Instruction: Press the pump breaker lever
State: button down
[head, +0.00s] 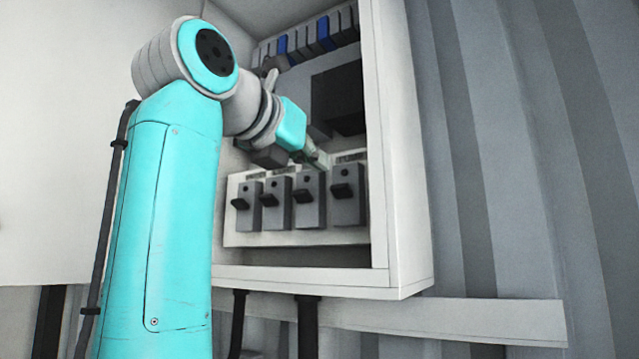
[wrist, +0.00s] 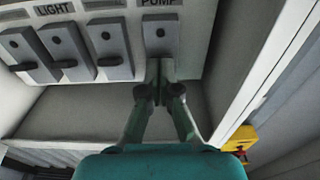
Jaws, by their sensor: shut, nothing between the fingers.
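The pump breaker (wrist: 160,34) is a grey block under a label reading PUMP, at the top centre of the wrist view. In the head view the pump breaker (head: 348,208) is the rightmost block, set slightly apart, with a dark lever (head: 345,189) sticking out. My gripper (wrist: 160,66) is shut and empty, its fingertips overlapping the lower part of the pump breaker in the wrist view and hiding its lever there. In the head view my gripper (head: 322,160) is up and left of that lever. I cannot tell whether they touch.
Other similar breakers (head: 275,202) stand in a row to the left, one near a LIGHT label (wrist: 54,9). The white cabinet's right side wall (head: 385,150) is close by. A dark box (head: 338,98) sits above. A yellow object (wrist: 240,138) lies beyond the wall.

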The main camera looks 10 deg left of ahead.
jog(key=shift+s+a+r, duration=0.2)
jog(key=shift+s+r, duration=0.25)
jog(key=shift+r, duration=0.1)
jog(key=shift+s+a+r, duration=0.15)
jog(key=shift+s+r, duration=0.25)
jog(key=shift+r, duration=0.15)
jog(key=shift+s, duration=0.1)
